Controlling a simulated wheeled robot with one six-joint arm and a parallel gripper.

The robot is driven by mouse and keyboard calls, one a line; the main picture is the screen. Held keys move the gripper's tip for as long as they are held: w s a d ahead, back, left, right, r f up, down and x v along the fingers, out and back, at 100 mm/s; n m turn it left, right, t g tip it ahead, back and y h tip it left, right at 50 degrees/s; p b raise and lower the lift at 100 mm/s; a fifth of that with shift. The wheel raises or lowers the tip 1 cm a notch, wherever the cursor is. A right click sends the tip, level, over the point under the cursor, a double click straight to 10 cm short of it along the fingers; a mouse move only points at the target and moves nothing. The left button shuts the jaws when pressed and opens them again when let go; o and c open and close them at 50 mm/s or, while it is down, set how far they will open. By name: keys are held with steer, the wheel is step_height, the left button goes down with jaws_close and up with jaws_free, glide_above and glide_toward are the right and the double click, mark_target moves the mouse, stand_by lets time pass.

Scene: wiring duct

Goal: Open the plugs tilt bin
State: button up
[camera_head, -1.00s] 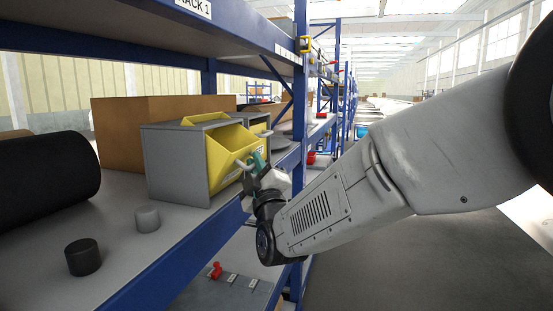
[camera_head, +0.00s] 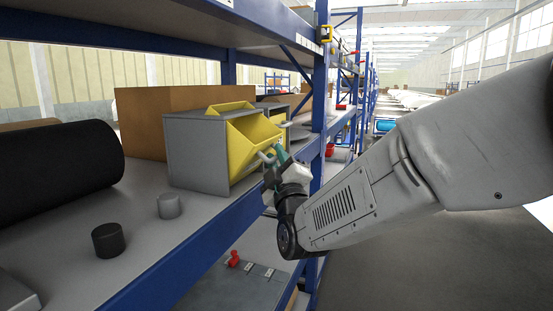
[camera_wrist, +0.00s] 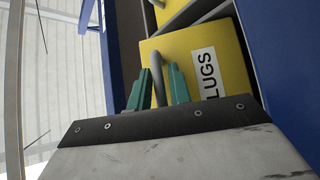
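The plugs tilt bin is a yellow bin (camera_head: 248,150) in a grey housing (camera_head: 196,152) on the shelf. It is tilted outward, its yellow front leaning out of the housing. In the wrist view the yellow front (camera_wrist: 180,48) carries a white label (camera_wrist: 204,73) reading "LUGS", its first letter hidden. A grey bar handle (camera_wrist: 158,82) curves out from this front. My gripper (camera_head: 278,153) is at the handle, its teal fingers (camera_wrist: 159,86) on either side of the bar and close against it. It looks shut on the handle; contact at the lower part is hard to see.
A second bin housing (camera_head: 283,103) stands just behind. A cardboard box (camera_head: 150,110), a black roll (camera_head: 60,170) and two small cylinders, grey (camera_head: 169,206) and black (camera_head: 108,240), share the shelf. A blue upright (camera_head: 319,110) stands close to my gripper. The aisle on the right is clear.

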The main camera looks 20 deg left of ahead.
steer(key=v, duration=0.7)
steer(key=shift+s+d+f, duration=0.15)
steer(key=shift+s+f, duration=0.1)
steer(key=shift+s, duration=0.05)
step_height(320, 180, down, 11)
steer(key=a+m+g+h, duration=0.1)
steer(key=m+g+h, duration=0.15)
steer(key=g, duration=0.35)
steer(key=s+d+f+m+g+h, duration=0.3)
steer(key=d+f+g+h, duration=0.2)
steer(key=d, duration=0.4)
steer(key=s+d+r+m+g+h, duration=0.2)
steer(key=s+d+m, duration=0.2)
steer(key=s+d, duration=0.4)
steer(key=s+d+r+m+g+h, duration=0.2)
steer(key=s+d+m, duration=0.3)
steer(key=d, duration=1.2)
steer(key=s+d+r+m+g+h, duration=0.2)
steer(key=s+d+m, duration=0.2)
steer(key=s+d, duration=0.7)
steer(key=shift+s+d+g, duration=0.2)
steer(key=shift+d+g, duration=0.1)
steer(key=shift+d, duration=0.55)
